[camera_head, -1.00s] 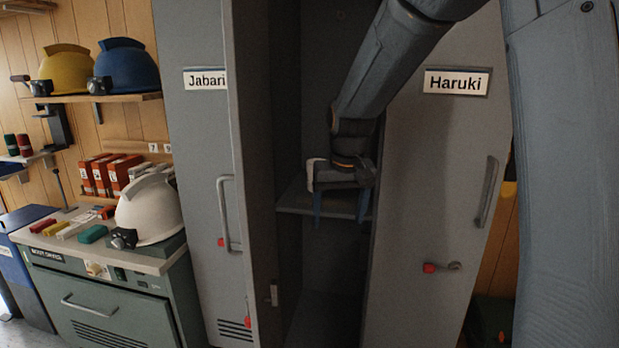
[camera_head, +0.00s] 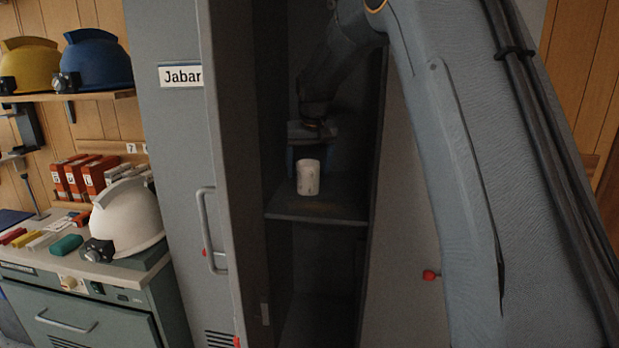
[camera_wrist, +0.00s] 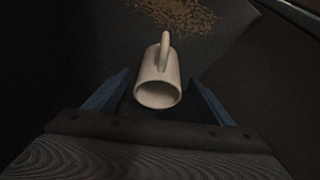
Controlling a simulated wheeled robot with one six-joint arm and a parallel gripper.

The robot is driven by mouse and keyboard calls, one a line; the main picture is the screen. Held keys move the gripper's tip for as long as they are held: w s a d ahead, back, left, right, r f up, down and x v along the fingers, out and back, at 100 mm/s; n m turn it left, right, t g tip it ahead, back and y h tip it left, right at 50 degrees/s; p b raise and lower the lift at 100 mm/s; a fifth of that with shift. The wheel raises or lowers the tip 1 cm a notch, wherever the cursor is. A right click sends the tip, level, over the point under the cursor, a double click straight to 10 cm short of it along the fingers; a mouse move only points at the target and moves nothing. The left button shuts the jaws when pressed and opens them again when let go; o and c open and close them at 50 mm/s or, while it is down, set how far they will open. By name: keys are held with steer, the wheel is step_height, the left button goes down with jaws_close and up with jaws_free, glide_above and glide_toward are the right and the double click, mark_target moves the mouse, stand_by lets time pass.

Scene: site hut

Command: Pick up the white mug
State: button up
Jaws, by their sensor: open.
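The white mug (camera_head: 308,178) stands upright on the shelf (camera_head: 318,213) inside the open locker. In the wrist view the mug (camera_wrist: 158,75) shows its open mouth toward the palm side, and its handle points away toward the top of the picture. My gripper (camera_wrist: 158,82) is open, with one blue finger on each side of the mug and a visible gap on both sides. In the head view my gripper (camera_head: 309,157) is at the mug, mostly behind it, and dim. Whether the fingers touch the shelf is hidden.
The locker's side walls and the door with a handle (camera_head: 208,230) stand close around my arm. Brown grains (camera_wrist: 175,14) lie on the shelf beyond the mug in the wrist view. A cabinet (camera_head: 85,305) with a white helmet (camera_head: 128,218) stands at left.

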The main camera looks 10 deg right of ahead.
steer(key=shift+x, duration=1)
steer(key=shift+d, duration=0.1)
steer(key=c, duration=1.3)
steer(key=shift+c, duration=0.2)
steer(key=shift+r, duration=0.15)
